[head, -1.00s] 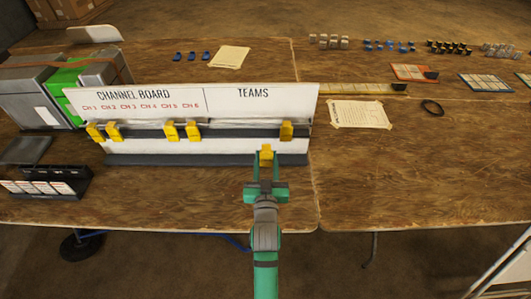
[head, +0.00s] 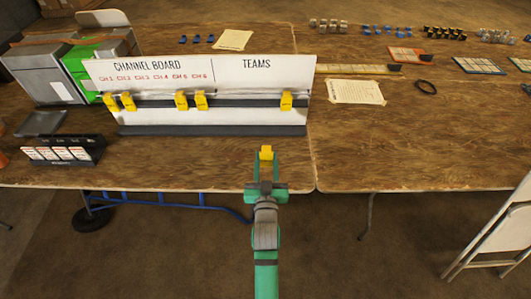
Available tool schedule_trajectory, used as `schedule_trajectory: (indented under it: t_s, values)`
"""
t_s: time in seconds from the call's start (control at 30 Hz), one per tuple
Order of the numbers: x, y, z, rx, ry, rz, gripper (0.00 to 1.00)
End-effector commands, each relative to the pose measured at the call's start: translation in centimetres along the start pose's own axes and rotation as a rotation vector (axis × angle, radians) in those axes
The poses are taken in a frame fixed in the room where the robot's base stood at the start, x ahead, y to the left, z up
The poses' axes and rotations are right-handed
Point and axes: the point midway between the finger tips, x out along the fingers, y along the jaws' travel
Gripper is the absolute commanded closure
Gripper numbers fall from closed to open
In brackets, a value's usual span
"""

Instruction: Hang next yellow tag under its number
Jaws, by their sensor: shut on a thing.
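The channel board (head: 210,117) is a white upright board with CH 1 to CH 6 in red at left and TEAMS at right. Two yellow tags hang at its far left (head: 127,101), under about CH 1 and CH 2. Two more hang side by side further right (head: 182,100), near CH 5 and CH 6. One yellow tag hangs under TEAMS (head: 287,99). My green gripper (head: 265,163) is shut on a yellow tag (head: 266,152), in front of the board near the table's front edge, apart from the board. The held tag's number cannot be read.
A dark card holder (head: 62,150) and a grey tray (head: 40,123) stand left of the board. Grey and green boxes (head: 75,67) stand behind them. A paper sheet (head: 355,92) and a black ring (head: 426,87) lie to the right. The right front tabletop is clear.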

Motion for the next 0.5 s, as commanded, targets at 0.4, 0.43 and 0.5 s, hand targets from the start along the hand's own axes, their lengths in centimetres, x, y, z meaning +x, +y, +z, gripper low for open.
schedule_trajectory:
  t_s: [0.4, 0.43, 0.5]
  values:
    - [-4.2, 0.2, 9.8, 0.000, -0.009, 0.003, 0.86]
    - [-4.7, 0.1, 10.9, 0.000, -0.009, 0.002, 0.86]
    - [-6.0, 0.0, 13.8, 0.000, -0.011, 0.000, 0.86]
